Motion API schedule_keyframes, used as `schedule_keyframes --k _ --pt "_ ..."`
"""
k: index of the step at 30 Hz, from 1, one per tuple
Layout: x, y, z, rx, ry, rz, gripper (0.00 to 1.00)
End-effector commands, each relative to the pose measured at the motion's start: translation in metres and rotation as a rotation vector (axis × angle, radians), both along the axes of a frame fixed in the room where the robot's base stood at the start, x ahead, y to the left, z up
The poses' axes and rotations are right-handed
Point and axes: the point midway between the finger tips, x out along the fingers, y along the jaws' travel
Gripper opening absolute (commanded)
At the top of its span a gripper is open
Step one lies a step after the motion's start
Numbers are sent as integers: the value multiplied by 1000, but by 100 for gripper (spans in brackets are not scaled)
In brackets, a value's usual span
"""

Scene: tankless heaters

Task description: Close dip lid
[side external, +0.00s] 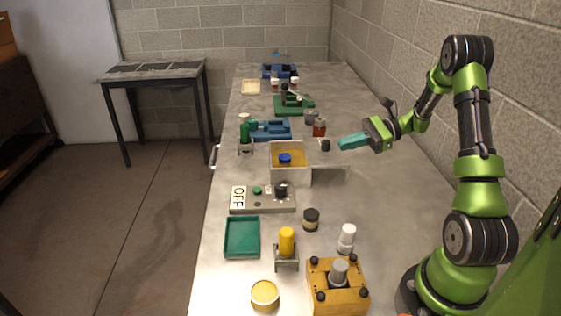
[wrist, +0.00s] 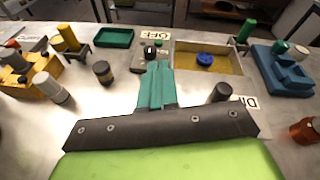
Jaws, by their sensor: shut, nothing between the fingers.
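The dip box (side external: 291,177) is a pale open-topped box with a yellow inside and a blue round piece (side external: 285,158) in it. It also shows in the wrist view (wrist: 236,73), upper right of centre. A flat grey panel (side external: 330,173) extends from the box's right side in the side view and seems to be its opened lid. In the wrist view a white label reading "DI" (wrist: 250,102) shows there, partly hidden by my gripper body. My gripper (side external: 341,144) has teal fingers, shut and empty, raised right of the box. The fingers (wrist: 158,66) point toward the grey control box in the wrist view.
A control box marked OFF (side external: 276,198) stands in front of the dip box. A blue fixture (side external: 270,130) stands behind it. A dark-capped jar (side external: 311,219), white bottle (side external: 346,239), green tray (side external: 242,238) and yellow fixture (side external: 337,286) stand nearer.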

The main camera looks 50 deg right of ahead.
Motion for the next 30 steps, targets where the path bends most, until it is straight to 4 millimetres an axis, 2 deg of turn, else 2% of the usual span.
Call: schedule_keyframes --k 1,4,6,10,14,24,30 --pt "-5 -27 -17 84 -1 -88 0" --pt "-14 -66 -37 210 -26 -222 0" --pt "-21 -86 -49 271 -43 -292 0" --pt "-29 -106 -60 334 -63 -366 0" --pt "-25 -107 -63 347 -69 -379 0" --pt "26 -76 -62 345 -67 -374 0" --pt "49 -63 -62 343 -66 -375 0"
